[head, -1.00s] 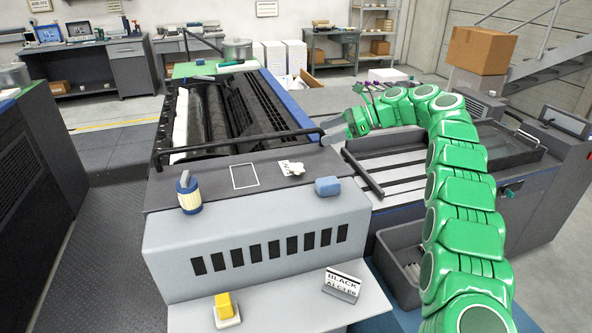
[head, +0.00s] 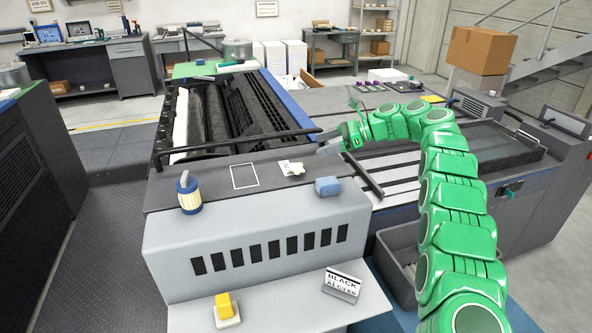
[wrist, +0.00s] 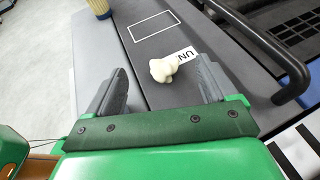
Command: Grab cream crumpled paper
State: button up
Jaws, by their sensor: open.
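The cream crumpled paper (head: 297,169) lies on the dark top of the grey ink unit, touching a white printed label (head: 288,167). In the wrist view the crumpled paper (wrist: 164,68) sits ahead of my gripper, a little beyond and between the fingertips, and covers part of the label (wrist: 185,58). My gripper (wrist: 160,80) is open and empty, one finger on each side. In the head view my gripper (head: 333,144) is to the right of the paper and slightly above the surface.
A cream-and-blue container (head: 188,194) stands to the left, beyond a white outlined rectangle (head: 244,177). A dark rail (head: 240,148) runs behind the paper. A yellow item (head: 225,306) and a "BLACK" sign (head: 342,284) sit on the lower ledge.

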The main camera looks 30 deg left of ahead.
send_near(302, 165)
jog(key=x, duration=0.2)
jog(key=shift+s+a+f, duration=0.2)
jog(key=shift+f, duration=0.05)
jog(key=shift+s+a+f, duration=0.1)
jog(key=shift+f, duration=0.15)
jog(key=shift+r+x, duration=0.15)
jog(key=shift+x, duration=1.75)
jog(key=shift+r+x, duration=0.1)
jog(key=shift+x, duration=1.8)
jog(key=shift+a, duration=0.1)
jog(key=c, duration=1.1)
